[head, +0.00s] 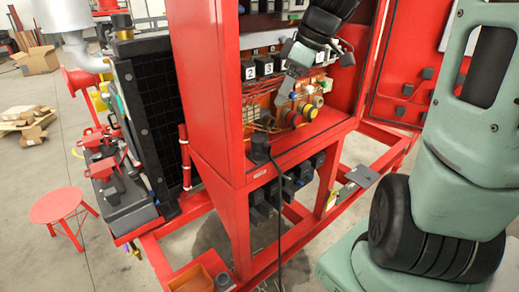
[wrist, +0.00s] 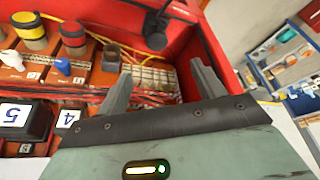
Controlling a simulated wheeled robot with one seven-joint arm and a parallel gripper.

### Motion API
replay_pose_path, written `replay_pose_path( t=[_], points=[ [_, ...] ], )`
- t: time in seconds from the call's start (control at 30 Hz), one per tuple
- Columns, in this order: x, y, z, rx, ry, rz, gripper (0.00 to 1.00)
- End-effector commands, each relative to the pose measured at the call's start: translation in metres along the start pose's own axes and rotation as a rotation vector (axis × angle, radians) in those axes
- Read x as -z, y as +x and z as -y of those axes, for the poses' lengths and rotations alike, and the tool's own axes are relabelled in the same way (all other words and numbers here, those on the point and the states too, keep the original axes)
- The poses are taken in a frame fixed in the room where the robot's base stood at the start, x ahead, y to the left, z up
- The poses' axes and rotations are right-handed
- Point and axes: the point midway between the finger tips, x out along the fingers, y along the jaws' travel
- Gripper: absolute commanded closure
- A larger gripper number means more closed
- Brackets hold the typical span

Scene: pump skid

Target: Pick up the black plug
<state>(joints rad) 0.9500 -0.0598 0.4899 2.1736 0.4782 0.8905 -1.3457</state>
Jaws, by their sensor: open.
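The black plug (head: 260,148) stands on the red ledge at the front corner of the open red cabinet in the head view. A black cable hangs from it over the ledge. The plug also shows in the wrist view (wrist: 157,28), near the top, beyond my fingertips. My gripper (head: 285,90) is inside the cabinet, above and to the right of the plug in the head view. In the wrist view my gripper (wrist: 163,78) is open, with nothing between its two fingers.
An orange panel (head: 290,112) with knobs and wiring lies close to my gripper. Numbered black blocks (head: 264,68) sit behind it. The red cabinet wall (head: 205,90) stands to the left, and its open door (head: 415,65) to the right. Black connectors (head: 300,172) hang below the ledge.

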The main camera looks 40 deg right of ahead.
Motion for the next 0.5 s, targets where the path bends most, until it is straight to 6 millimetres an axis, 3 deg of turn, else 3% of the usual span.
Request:
replay_pose_path(
  t=[0.17,0.5],
  points=[
    [0.001,0.012,-0.002,0.006,-0.015,-0.008,0.32],
    [0.002,0.078,-0.002,0.008,-0.017,-0.008,0.32]
  ],
)
